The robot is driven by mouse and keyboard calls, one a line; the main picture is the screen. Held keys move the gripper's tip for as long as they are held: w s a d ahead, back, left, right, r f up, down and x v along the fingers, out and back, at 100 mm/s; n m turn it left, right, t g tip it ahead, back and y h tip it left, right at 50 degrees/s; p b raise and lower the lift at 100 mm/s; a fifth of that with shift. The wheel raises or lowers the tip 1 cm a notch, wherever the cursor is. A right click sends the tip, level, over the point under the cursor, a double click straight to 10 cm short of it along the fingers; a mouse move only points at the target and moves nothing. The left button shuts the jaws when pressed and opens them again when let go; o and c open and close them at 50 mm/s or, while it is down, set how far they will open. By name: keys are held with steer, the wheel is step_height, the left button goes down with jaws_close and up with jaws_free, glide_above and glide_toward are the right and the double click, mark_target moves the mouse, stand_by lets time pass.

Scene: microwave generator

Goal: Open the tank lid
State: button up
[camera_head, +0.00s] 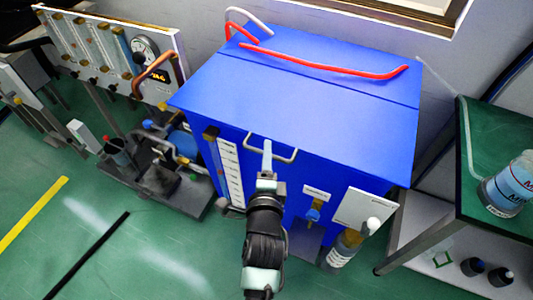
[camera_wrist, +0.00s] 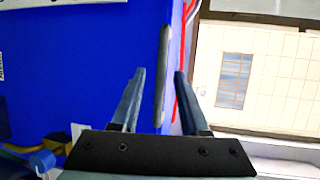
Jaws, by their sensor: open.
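The blue tank (camera_head: 300,95) stands against the wall in the head view. Its flat blue lid (camera_head: 270,110) is shut. A pale U-shaped handle (camera_head: 291,158) sticks out from the lid's front edge. My gripper (camera_head: 267,152) is at this handle, reaching from the front. In the wrist view my gripper (camera_wrist: 160,73) is open, and the grey handle bar (camera_wrist: 163,75) shows between its two fingers. Neither finger visibly presses on the bar; exact contact cannot be told. The arm hides part of the tank's front.
A red hose (camera_head: 330,70) lies across the lid's rear. A gauge panel (camera_head: 115,60) and pump equipment (camera_head: 160,165) stand left. A green-topped table (camera_head: 490,150) with a bottle (camera_head: 510,185) stands right. A bottle (camera_head: 345,248) is by the tank's front.

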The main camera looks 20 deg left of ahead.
steer(key=shift+w+a+f, duration=0.1)
steer(key=shift+w+a, duration=0.1)
steer(key=shift+w, duration=0.35)
jaws_close()
stand_by(1.1)
